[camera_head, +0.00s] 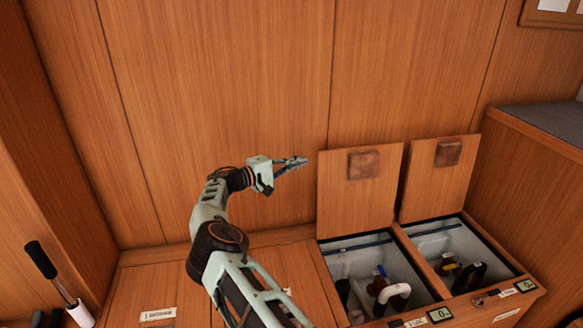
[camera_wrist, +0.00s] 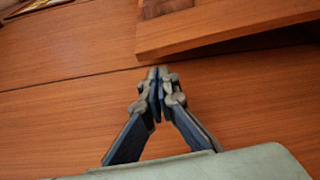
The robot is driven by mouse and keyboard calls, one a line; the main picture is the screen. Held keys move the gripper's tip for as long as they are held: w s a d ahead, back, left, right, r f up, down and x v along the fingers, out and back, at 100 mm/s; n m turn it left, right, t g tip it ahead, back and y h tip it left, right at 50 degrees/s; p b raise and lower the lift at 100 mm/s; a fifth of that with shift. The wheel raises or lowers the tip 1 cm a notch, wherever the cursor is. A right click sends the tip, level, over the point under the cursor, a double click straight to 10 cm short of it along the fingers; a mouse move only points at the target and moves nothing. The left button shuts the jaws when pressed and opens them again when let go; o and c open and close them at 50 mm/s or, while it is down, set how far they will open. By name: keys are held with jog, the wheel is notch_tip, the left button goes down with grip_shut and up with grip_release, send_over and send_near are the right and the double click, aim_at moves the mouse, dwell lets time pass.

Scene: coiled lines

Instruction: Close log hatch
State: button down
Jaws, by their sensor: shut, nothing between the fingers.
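Two wooden hatch lids stand open and upright against the panelled wall, a left lid (camera_head: 350,195) and a right lid (camera_head: 432,192). Each has a dark square patch near its top edge. Their labels are too small to read, so I cannot tell which is the log hatch. My gripper (camera_head: 303,162) is shut and empty, just left of the left lid's upper left corner. In the wrist view the shut fingertips (camera_wrist: 158,76) are just below a wooden panel's edge (camera_wrist: 230,32), seemingly the left lid. I cannot tell whether they touch it.
Below the lids are two open white-lined compartments with pipes and valves, a left one (camera_head: 342,246) and a right one (camera_head: 428,240). Small displays (camera_head: 440,314) sit on the front rim. Closed wooden panels (camera_head: 150,285) lie left. A black-handled tool (camera_head: 42,262) stands at far left.

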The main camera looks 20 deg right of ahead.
jog(key=shift+b+x, duration=0.4)
jog(key=shift+x, duration=1.9)
jog(key=shift+s, duration=0.1)
